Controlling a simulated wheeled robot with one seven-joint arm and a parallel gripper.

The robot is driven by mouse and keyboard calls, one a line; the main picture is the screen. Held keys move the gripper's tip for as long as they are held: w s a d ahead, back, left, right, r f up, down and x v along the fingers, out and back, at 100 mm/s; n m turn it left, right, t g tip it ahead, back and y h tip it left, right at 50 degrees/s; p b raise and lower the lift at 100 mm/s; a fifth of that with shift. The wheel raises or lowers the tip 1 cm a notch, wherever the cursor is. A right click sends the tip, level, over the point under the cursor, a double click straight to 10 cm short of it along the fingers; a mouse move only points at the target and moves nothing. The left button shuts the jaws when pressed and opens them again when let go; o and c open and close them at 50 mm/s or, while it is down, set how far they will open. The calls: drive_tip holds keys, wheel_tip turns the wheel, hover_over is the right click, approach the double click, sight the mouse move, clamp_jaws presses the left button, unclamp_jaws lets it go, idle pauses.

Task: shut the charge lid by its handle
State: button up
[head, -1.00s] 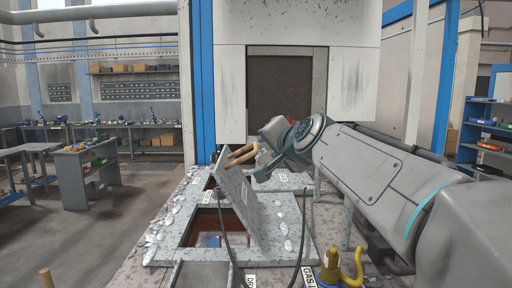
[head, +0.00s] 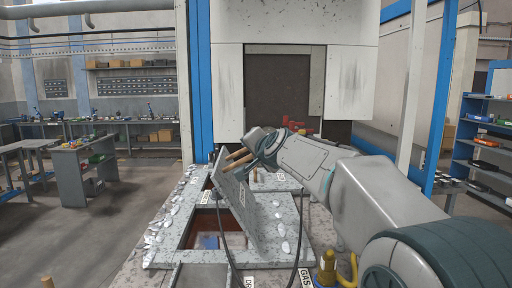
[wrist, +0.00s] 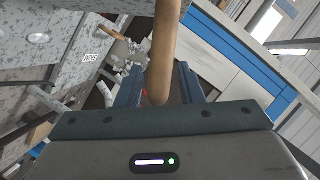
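The charge lid (head: 240,208) is a grey speckled plate standing steeply tilted beside the square opening (head: 206,222) in the furnace top. Its tan, rod-like handle (head: 236,154) sticks out near the lid's upper edge. In the wrist view the handle (wrist: 164,50) runs down between the two dark blue fingers of my gripper (wrist: 159,88). A gap shows on each side of it, so the gripper looks open and not clamped. In the head view my wrist is right at the handle, and the fingers are mostly hidden there.
The speckled furnace top (head: 172,240) has splashes of metal around the opening. Dark cables run in front of the lid, and a yellow gas fitting (head: 328,268) stands at the front right. A white machine with a dark doorway (head: 278,95) rises behind. Open floor lies left.

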clamp_jaws()
drive_tip(key=shift+a+r+p, duration=0.15)
drive_tip(key=shift+a+p, duration=0.05)
drive_tip(key=shift+p, duration=0.5)
drive_tip(key=shift+a+p, duration=0.45)
drive_tip(key=shift+p, duration=0.55)
drive_tip(key=shift+a+n, duration=0.15)
drive_tip(key=shift+n, duration=0.15)
drive_tip(key=shift+a+f+p, duration=0.2)
drive_tip(key=shift+p, duration=0.4)
